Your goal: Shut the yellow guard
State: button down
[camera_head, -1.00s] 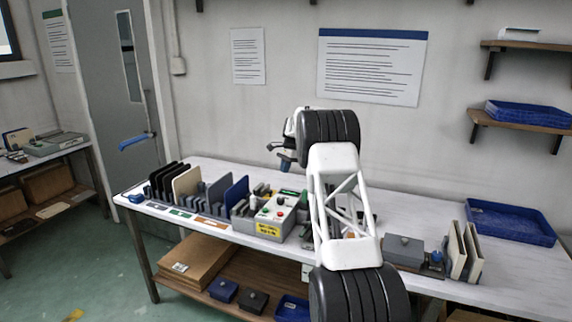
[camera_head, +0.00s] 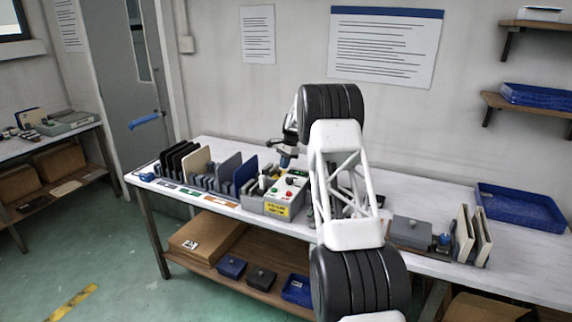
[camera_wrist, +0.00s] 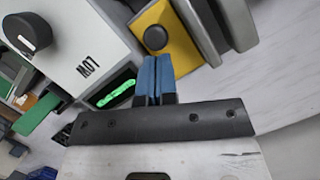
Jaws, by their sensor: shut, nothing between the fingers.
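A yellow part, seemingly the guard (camera_wrist: 180,48), shows at the top centre of the wrist view with a round black knob (camera_wrist: 155,38) on it. It is beside a light grey box (camera_wrist: 75,35) marked M07. My gripper (camera_wrist: 154,75) is shut and empty, its blue fingertips close to the yellow part's near edge; I cannot tell whether they touch. In the head view my gripper (camera_head: 287,158) is above the back of the bench, behind the control box (camera_head: 283,195). I cannot make out the guard there.
Upright panels in a rack (camera_head: 213,170) stand left of the control box. A grey block (camera_head: 412,231), two cream panels (camera_head: 473,236) and a blue tray (camera_head: 520,210) are on the right of the bench (camera_head: 530,268). My arm hides the bench's middle.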

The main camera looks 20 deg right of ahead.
aim_at(278, 171)
jog(key=s+a, duration=0.6)
jog(key=shift+s+a, duration=0.3)
dwell(0.6)
jog(key=shift+d, duration=0.15)
jog(key=shift+w+d, duration=0.2)
jog(key=shift+d, duration=0.35)
jog(key=d, duration=0.1)
jog(key=w+d+r, duration=0.1)
jog(key=shift+d, duration=0.35)
jog(key=s+v, duration=0.1)
jog(key=v, duration=0.8)
jog(key=shift+w+r, duration=0.3)
jog(key=shift+w, duration=0.15)
jog(key=shift+w+d+f, duration=0.15)
jog(key=shift+w+d, duration=0.8)
